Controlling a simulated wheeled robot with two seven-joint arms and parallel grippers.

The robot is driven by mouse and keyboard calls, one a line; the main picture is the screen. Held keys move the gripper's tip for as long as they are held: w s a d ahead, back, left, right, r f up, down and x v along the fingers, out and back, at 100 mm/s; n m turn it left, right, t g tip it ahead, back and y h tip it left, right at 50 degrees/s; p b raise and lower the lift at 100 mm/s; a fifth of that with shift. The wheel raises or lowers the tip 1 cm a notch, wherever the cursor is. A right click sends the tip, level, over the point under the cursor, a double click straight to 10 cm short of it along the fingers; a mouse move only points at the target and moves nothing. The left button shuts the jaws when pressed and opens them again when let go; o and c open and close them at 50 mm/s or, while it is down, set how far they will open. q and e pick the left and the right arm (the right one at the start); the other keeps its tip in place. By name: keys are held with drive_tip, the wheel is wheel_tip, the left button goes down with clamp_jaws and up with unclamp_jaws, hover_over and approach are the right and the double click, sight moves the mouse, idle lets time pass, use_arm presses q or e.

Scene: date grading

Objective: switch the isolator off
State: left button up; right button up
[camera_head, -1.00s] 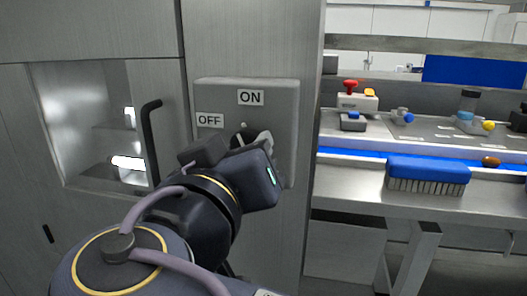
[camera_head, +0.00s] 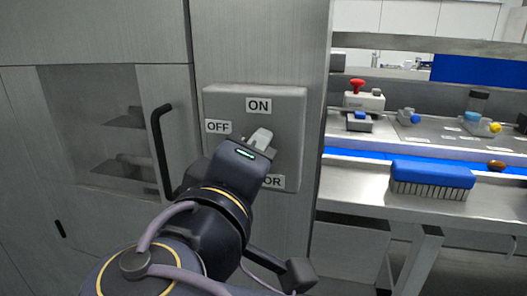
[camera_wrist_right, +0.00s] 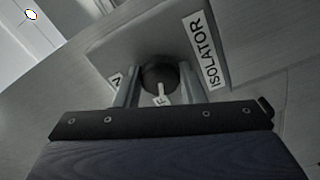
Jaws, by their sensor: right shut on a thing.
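The isolator (camera_head: 290,110) is a grey box on the steel cabinet front. It carries an ON label (camera_head: 258,104) at the top, an OFF label (camera_head: 217,127) at the left and a partly covered ISOLATOR label (camera_head: 272,182) below. My right gripper (camera_head: 260,140) is at the middle of the box and hides the knob in the head view. In the right wrist view, the dark round knob (camera_wrist_right: 160,74) sits between the two fingers, which are shut on it. A pale mark on the knob points towards the partly hidden OFF label (camera_wrist_right: 161,101). My left gripper is out of view.
A cabinet window (camera_head: 95,125), dark inside, with a black handle (camera_head: 162,150) is to the left. To the right, a bench (camera_head: 345,185) bears a blue brush (camera_head: 432,175), a brown date (camera_head: 496,165) and a red-knobbed device (camera_head: 362,98).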

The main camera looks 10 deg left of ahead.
drive_tip(key=shift+n, duration=0.3)
drive_tip(key=o, duration=1)
drive_tip(key=s+b, duration=0.1)
drive_tip(key=s, duration=0.7)
drive_tip(key=shift+a, duration=0.15)
drive_tip(key=shift+w, duration=0.1)
